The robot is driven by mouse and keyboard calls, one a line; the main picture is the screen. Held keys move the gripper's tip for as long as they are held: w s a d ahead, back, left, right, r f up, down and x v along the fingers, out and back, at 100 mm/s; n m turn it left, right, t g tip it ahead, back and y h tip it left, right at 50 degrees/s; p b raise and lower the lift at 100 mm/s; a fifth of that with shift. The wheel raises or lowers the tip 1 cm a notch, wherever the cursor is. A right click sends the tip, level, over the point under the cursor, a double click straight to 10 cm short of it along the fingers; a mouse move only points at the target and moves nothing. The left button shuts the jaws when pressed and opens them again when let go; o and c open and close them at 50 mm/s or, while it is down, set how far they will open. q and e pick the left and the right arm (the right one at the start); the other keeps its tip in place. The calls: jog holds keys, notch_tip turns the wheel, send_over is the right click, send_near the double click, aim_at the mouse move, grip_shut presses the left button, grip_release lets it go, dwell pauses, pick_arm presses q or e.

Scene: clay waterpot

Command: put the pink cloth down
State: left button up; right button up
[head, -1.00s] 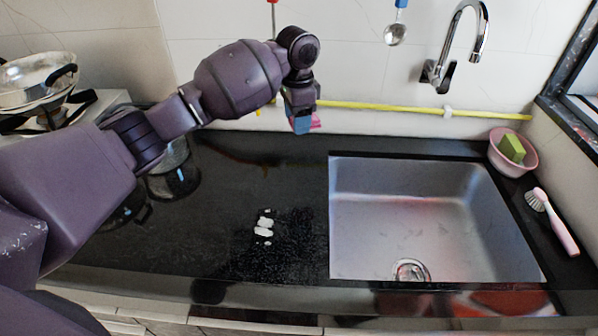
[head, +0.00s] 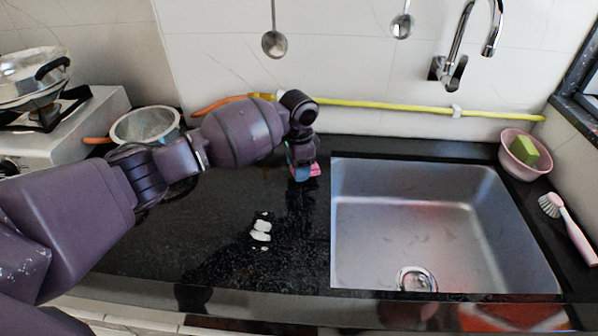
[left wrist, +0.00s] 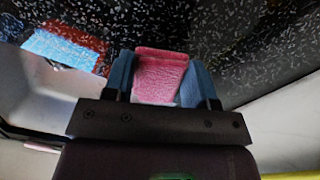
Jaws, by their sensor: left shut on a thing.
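The pink cloth (left wrist: 160,75) is between the blue fingers of my left gripper (left wrist: 163,85) in the left wrist view, and the gripper is shut on it. In the head view the left gripper (head: 303,170) is low over the black counter (head: 225,215), left of the sink, with a bit of the pink cloth (head: 315,170) showing at its tip. I cannot tell whether the cloth touches the counter. My right gripper is not in view.
The steel sink (head: 430,225) is right of the gripper. White bits (head: 261,231) lie on the counter in front. A pink bowl (head: 519,155) with a green sponge (head: 524,151) and a brush (head: 570,228) are at the right. A strainer (head: 145,126) stands at the back left.

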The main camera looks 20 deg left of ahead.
pick_arm(q)
notch_tip(320, 180, down, 2)
jog(key=shift+f, duration=0.15)
jog(key=o, duration=0.9)
